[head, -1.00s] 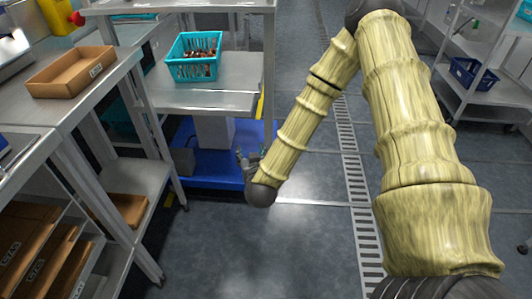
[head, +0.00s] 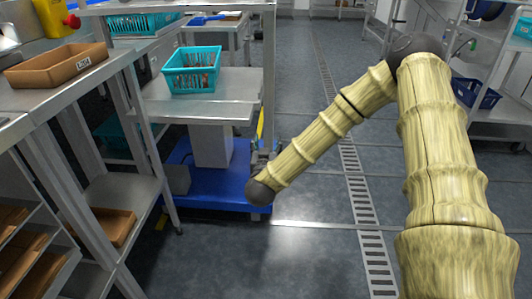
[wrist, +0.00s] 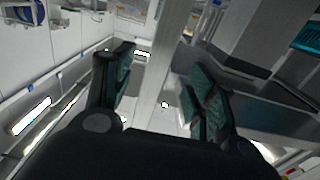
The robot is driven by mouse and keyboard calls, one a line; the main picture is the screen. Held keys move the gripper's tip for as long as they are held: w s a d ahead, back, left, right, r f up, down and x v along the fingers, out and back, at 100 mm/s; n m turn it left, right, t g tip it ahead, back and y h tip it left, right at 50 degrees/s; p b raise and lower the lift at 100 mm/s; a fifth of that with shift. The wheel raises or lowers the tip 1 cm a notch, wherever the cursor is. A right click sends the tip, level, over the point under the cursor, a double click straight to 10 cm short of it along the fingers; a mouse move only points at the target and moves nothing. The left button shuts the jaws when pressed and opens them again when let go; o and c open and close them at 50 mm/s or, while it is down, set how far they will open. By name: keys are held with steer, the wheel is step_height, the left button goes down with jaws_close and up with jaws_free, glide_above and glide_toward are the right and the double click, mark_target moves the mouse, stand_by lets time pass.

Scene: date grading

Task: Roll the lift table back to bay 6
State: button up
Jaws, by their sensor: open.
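The lift table has a blue base (head: 225,190), a grey column and a steel top (head: 215,108). It stands left of centre in the head view, beside a steel rack. A teal basket (head: 192,82) with dark contents sits on its top. My gripper (wrist: 165,90) is open in the wrist view, with teal pads on both fingers. A pale upright post (wrist: 172,60) shows between the fingers; I cannot tell whether they touch it, or which structure it belongs to. In the head view my gripper is mostly hidden behind my arm's end, close to the base's right edge.
A steel bench with a brown tray (head: 58,66) stands at the left, with more brown trays below. A steel post (head: 268,75) rises beside the lift table top. A rack with a blue basket (head: 474,93) stands at the right. The floor along the drain grating (head: 358,190) is clear.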

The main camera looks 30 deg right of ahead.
mark_target(268, 134)
steer(key=shift+b+x, duration=1.25)
steer(key=shift+x, duration=2.65)
jaws_close()
